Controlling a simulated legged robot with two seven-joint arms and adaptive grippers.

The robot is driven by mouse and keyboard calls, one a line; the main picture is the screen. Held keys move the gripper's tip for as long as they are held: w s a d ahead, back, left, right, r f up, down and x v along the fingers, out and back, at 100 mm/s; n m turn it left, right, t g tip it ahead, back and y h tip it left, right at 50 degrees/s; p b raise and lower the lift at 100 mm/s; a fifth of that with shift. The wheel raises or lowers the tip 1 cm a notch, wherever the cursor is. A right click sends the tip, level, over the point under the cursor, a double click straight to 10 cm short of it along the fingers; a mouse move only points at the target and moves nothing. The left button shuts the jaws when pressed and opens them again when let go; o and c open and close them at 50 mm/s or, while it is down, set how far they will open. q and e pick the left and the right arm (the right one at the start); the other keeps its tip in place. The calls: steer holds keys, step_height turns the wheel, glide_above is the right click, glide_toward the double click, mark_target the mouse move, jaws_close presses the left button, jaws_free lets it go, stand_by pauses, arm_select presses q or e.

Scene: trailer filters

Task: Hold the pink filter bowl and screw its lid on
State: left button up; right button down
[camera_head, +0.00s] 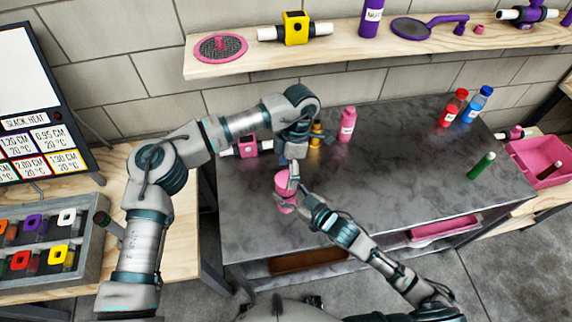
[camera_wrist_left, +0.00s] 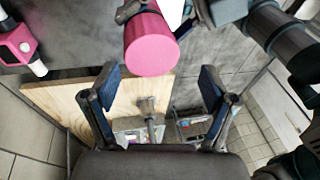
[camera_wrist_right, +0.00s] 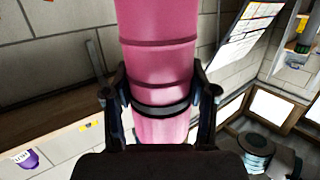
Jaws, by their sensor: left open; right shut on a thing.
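The pink filter bowl (camera_head: 283,186) is held above the near left part of the grey table. My right gripper (camera_wrist_right: 160,105) is shut around this pink cylinder (camera_wrist_right: 158,58), which shows seams and a dark band. My left gripper (camera_head: 292,152) is close above the bowl in the head view. In the left wrist view its two fingers (camera_wrist_left: 157,85) are spread with nothing between them, and the pink bowl (camera_wrist_left: 150,45) appears beyond them. A pink block with white pipe ends (camera_head: 248,147) lies on the table to the left. I cannot tell whether it is the lid.
A pink bottle (camera_head: 346,125) and orange items (camera_head: 316,135) stand behind my left gripper. Red bottles (camera_head: 452,107), a blue bottle (camera_head: 477,104) and a green tube (camera_head: 481,166) are farther right. A wooden shelf (camera_head: 340,54) runs along the wall. The table's right middle is clear.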

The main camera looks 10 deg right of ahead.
mark_target(286, 178)
arm_select(q)
steer(key=n, duration=0.5)
steer(key=shift+a+r+t+h, duration=0.1)
steer(key=shift+r+t+h, duration=0.05)
steer(key=shift+t+h, duration=0.15)
steer(key=n, duration=0.5)
steer(key=shift+r+t, duration=0.2)
steer(key=shift+t, duration=0.1)
steer(key=n, duration=0.5)
steer(key=shift+a+r+t+h, duration=0.1)
steer(key=shift+r+t+h, duration=0.2)
steer(key=shift+h, duration=0.1)
steer(key=n, duration=0.7)
steer(key=shift+w+r+t+h, duration=0.1)
steer(key=shift+r+t+h, duration=0.2)
steer(key=shift+r, duration=0.05)
steer(key=shift+f, duration=0.1)
steer(key=shift+f, duration=3.9)
